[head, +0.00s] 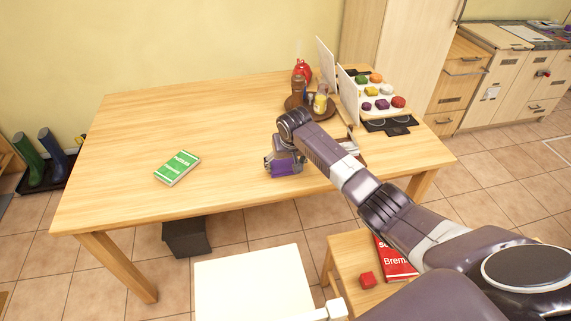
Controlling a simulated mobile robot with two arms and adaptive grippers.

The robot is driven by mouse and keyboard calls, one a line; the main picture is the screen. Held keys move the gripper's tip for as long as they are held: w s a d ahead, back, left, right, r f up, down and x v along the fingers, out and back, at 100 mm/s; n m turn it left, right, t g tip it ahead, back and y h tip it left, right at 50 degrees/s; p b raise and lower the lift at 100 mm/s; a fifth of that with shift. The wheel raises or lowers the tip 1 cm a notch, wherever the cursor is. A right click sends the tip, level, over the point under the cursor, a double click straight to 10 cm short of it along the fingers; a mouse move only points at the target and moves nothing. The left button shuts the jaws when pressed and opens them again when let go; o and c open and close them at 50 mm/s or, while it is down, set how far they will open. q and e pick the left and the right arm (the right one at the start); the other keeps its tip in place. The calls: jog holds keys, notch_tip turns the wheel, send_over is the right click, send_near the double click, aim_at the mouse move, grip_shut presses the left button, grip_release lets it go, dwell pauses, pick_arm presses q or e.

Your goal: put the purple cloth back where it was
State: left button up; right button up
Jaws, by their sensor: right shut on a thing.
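My right arm reaches in from the lower right over the wooden table (230,120). My right gripper (283,169) is low over the table's front part and points down. It is shut on the purple cloth (286,169), a small purple patch at the fingertips. The gripper hides much of the cloth, and I cannot tell whether it touches the tabletop. My left gripper is not in view.
A green book (177,167) lies left on the table. A round brown tray (298,106) with bottles stands at the back right, near upright white panels and colourful pieces (382,104). The table's left and middle are mostly clear.

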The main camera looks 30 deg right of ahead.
jog(key=shift+f, duration=0.15)
jog(key=o, duration=1.2)
jog(key=shift+r, duration=0.4)
jog(key=v, duration=1.1)
jog(key=shift+s+r, duration=0.2)
jog(key=shift+r, duration=0.1)
